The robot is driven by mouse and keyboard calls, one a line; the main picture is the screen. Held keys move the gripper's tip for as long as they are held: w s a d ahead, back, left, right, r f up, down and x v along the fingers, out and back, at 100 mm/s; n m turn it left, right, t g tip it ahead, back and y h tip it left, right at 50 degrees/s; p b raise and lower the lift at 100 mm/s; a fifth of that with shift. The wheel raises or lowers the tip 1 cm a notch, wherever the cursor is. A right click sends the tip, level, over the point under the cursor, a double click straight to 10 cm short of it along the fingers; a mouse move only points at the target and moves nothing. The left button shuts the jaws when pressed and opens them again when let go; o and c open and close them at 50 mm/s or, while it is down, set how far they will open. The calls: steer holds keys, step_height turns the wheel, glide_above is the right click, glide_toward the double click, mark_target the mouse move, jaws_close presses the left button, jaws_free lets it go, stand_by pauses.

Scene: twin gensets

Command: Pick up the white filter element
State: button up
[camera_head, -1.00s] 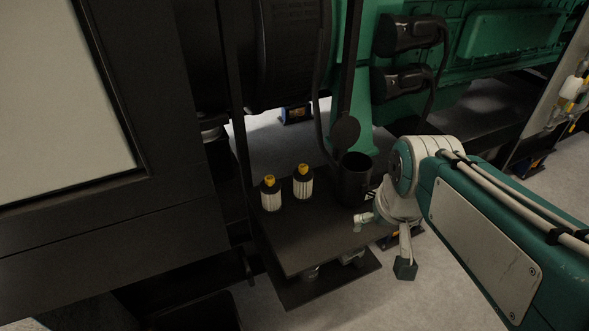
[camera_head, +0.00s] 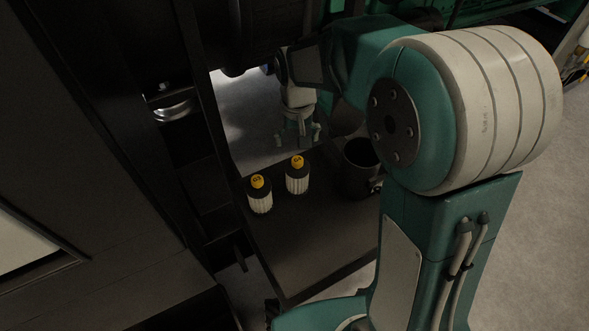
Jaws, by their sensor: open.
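Two white ribbed filter elements with black tops and yellow caps stand upright, side by side, on a dark shelf (camera_head: 310,240). The left filter element (camera_head: 260,200) is a little nearer. The right filter element (camera_head: 297,182) stands a little farther back. My gripper (camera_head: 298,138) points down, open and empty. In the picture its fingers are just above the right filter element's cap, with a gap between them. I cannot tell its exact height or depth relative to the filters.
A black cylindrical container (camera_head: 357,178) stands on the shelf to the right of the filters, partly hidden by my arm. Dark cabinet panels (camera_head: 90,180) close in on the left. A dark upright post (camera_head: 208,95) stands left of the gripper. The shelf's front is bare.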

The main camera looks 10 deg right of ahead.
mark_target(297, 159)
steer(key=f, duration=0.9)
steer(key=shift+s+f, duration=0.1)
steer(key=shift+s, duration=0.1)
steer(key=c, duration=0.8)
